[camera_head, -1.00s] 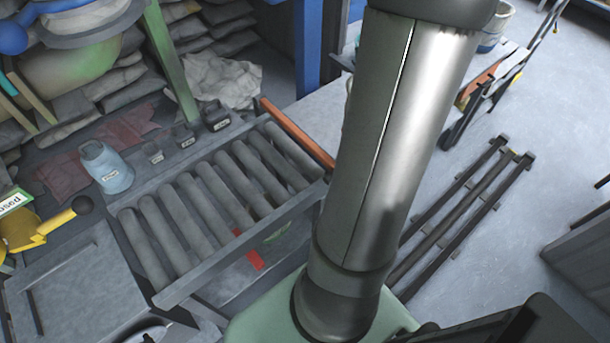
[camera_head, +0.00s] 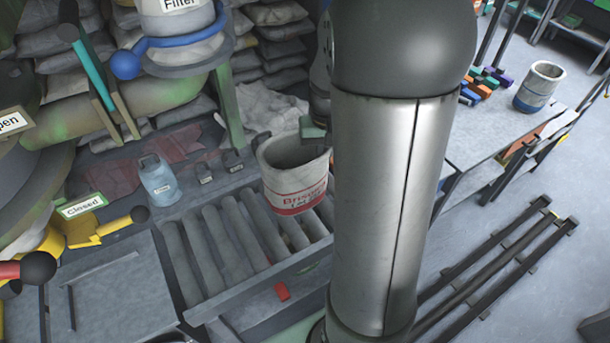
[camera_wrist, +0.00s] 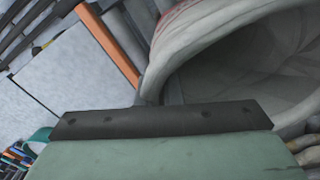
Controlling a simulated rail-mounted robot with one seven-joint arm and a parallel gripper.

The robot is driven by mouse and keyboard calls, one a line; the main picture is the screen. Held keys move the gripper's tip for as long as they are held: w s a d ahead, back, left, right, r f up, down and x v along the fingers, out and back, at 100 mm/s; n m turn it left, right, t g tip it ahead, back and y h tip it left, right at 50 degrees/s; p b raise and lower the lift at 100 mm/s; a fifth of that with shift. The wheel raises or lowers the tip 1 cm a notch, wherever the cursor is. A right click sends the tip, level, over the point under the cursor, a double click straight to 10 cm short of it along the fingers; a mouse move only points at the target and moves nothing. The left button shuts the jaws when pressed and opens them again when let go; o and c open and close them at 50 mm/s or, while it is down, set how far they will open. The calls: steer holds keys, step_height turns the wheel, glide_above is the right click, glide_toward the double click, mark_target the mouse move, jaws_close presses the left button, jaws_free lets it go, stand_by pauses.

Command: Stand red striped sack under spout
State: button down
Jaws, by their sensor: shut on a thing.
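The red striped sack (camera_head: 296,187) is open-topped and off-white, with red lettering and a red band. In the wrist view the sack's open mouth (camera_wrist: 245,60) lies beyond the dark edge and green pad of my gripper (camera_wrist: 160,120). Much of my gripper is hidden behind my arm. A greenish pipe (camera_head: 110,100) is at upper left; I cannot tell where its spout ends.
The roller conveyor (camera_head: 222,245) is below the sack. A blue jug (camera_head: 158,182) and small dark weights (camera_head: 204,173) stand behind it. A blue-banded sack (camera_head: 540,88) stands on the right table.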

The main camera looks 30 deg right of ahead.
steer(key=a+f, duration=0.1)
steer(key=w+a+f, duration=0.1)
steer(key=a+f, duration=0.1)
steer(key=f, duration=0.1)
steer(key=shift+w+f, duration=0.1)
steer(key=shift+w, duration=0.15)
steer(key=f, duration=0.3)
steer(key=shift+w+a+f, duration=0.1)
steer(key=shift+w+a, duration=0.1)
steer(key=shift+a, duration=0.1)
steer(key=shift+f, duration=0.5)
steer(key=c, duration=1.6)
jaws_free()
